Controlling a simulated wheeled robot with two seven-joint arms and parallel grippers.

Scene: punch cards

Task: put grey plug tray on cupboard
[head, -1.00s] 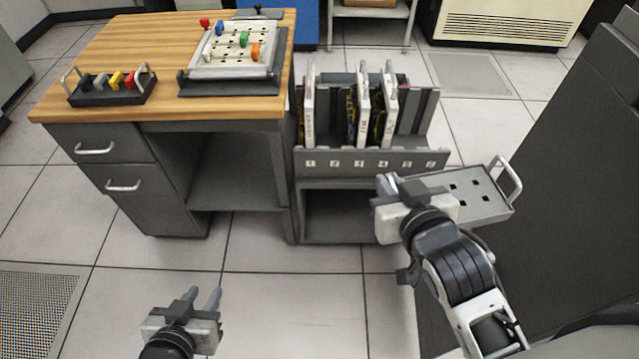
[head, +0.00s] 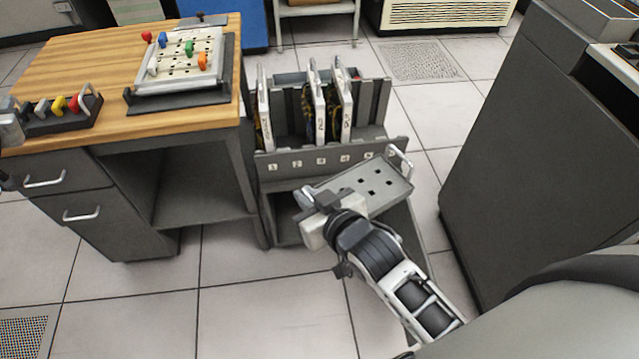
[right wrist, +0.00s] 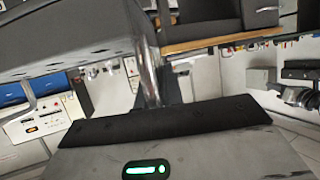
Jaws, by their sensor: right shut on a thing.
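The grey plug tray (head: 362,188) is a flat plate with several square holes and a metal handle at each end. My right gripper (head: 318,203) is shut on its near-left handle and holds the tray, slightly tilted, in the air in front of the card rack. In the right wrist view the tray's grey side (right wrist: 60,42) fills the upper left. A tall dark grey cabinet, which looks like the cupboard (head: 535,150), stands at the right; part of its top shows. My left gripper (head: 10,128) is cut off at the left edge, by the black plug tray; its fingertips are unclear.
The wooden-topped desk (head: 95,62) stands at the left. It bears a black tray (head: 62,122) of coloured plugs and a plugboard (head: 185,65). The card rack (head: 330,155) holds upright cards right behind the grey tray. Floor (head: 425,205) is clear between rack and cabinet.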

